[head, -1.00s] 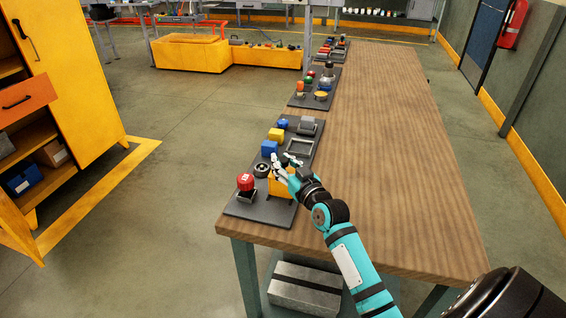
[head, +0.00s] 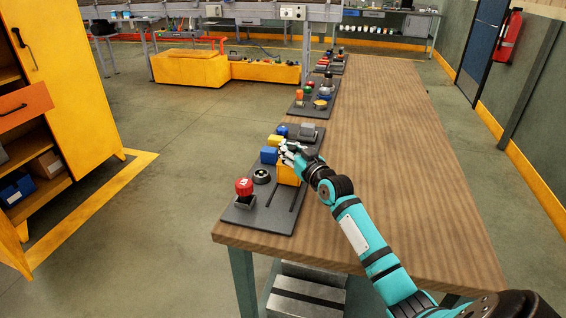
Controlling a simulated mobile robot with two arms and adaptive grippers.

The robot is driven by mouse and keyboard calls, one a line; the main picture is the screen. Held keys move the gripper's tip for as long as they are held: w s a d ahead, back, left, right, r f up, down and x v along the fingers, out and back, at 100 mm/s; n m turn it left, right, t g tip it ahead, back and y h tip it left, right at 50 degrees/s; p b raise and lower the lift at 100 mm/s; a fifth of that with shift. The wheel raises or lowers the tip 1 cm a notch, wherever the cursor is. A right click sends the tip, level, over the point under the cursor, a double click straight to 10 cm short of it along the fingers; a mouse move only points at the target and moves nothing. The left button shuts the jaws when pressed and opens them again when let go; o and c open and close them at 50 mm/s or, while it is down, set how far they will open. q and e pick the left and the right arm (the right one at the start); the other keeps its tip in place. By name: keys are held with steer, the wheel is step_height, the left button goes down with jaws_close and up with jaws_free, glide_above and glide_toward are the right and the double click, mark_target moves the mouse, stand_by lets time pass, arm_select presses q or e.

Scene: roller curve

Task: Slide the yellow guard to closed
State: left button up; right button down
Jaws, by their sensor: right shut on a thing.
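The yellow guard (head: 288,174) is a yellow-orange block on the dark panel (head: 258,219) at the near left of the wooden table. Two dark slots run in the panel in front of it. My right gripper (head: 287,152) is shut on the guard at its upper part. The square grey frame seen before on the panel is now hidden behind the guard and gripper. My left gripper is out of view.
Another panel with parts (head: 314,101) lies farther along. The table's right side (head: 380,150) is clear.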

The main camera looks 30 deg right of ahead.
steer(key=c, duration=1)
jaws_free()
steer(key=shift+s+d+f, duration=0.1)
steer(key=shift+s+d, duration=0.35)
steer(key=shift+d, duration=0.3)
steer(key=shift+a, duration=0.2)
steer(key=shift+s+a, duration=0.1)
steer(key=shift+s, duration=0.05)
steer(key=s, duration=1.1)
steer(key=shift+s+a, duration=0.3)
steer(key=shift+a, duration=0.1)
